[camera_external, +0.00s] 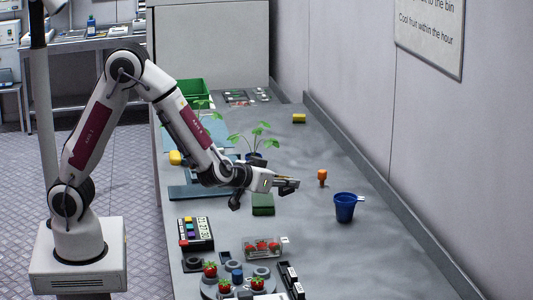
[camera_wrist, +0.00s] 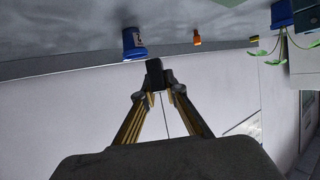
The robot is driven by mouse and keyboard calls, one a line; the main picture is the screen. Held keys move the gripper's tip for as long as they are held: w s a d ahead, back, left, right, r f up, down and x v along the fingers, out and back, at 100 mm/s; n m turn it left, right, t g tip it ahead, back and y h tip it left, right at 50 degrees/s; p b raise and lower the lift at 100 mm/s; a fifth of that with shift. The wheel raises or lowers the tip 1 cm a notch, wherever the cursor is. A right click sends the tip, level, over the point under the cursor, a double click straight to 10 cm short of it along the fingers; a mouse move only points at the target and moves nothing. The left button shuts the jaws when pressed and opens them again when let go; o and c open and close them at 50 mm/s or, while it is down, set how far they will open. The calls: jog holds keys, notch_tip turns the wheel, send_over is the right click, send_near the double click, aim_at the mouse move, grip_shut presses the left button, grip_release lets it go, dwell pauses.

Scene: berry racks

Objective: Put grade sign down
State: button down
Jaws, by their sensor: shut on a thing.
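My gripper (camera_external: 287,184) is stretched out level above the grey bench, pointing right toward the wall. It is shut on a small dark thing, seen between the fingertips in the wrist view (camera_wrist: 155,74); I take this to be the grade sign (camera_wrist: 154,70). Its face and any writing cannot be read. The sign is held clear of the bench, left of a small orange-topped item (camera_external: 322,176) and the blue cup (camera_external: 345,207). In the wrist view the bench appears at the top, with the cup (camera_wrist: 133,42) and the orange item (camera_wrist: 196,37) apart from the gripper.
A green block (camera_external: 263,204) lies just below my gripper, and a potted plant (camera_external: 256,155) stands behind it. A clear berry punnet (camera_external: 263,247), a round rack (camera_external: 222,291) with strawberries and a keypad box (camera_external: 195,233) fill the front. The bench around the cup is mostly clear.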

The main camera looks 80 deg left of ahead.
jog(key=shift+s+a+f+n+g+y, duration=0.2)
jog(key=shift+s+a+n+g+y, duration=0.1)
jog(key=shift+s+a+n+y, duration=0.25)
jog(key=shift+s+a+f+n+g+y, duration=0.3)
jog(key=shift+s+a+n, duration=0.1)
jog(key=shift+s+a, duration=0.25)
jog(key=shift+s+a+f+n+g+y, duration=0.15)
jog(key=shift+s+a+n+g+y, duration=0.15)
jog(key=shift+s+a+n+y, duration=0.25)
jog(key=shift+s+d+f, duration=0.1)
jog(key=shift+f, duration=0.05)
send_over(272, 226)
jog(key=shift+f, duration=2.75)
jog(key=shift+f, duration=0.1)
jog(key=shift+f, duration=2)
jog(key=shift+f, duration=0.2)
jog(key=c, duration=2)
grip_release()
jog(key=shift+c, duration=0.2)
jog(key=shift+r, duration=0.1)
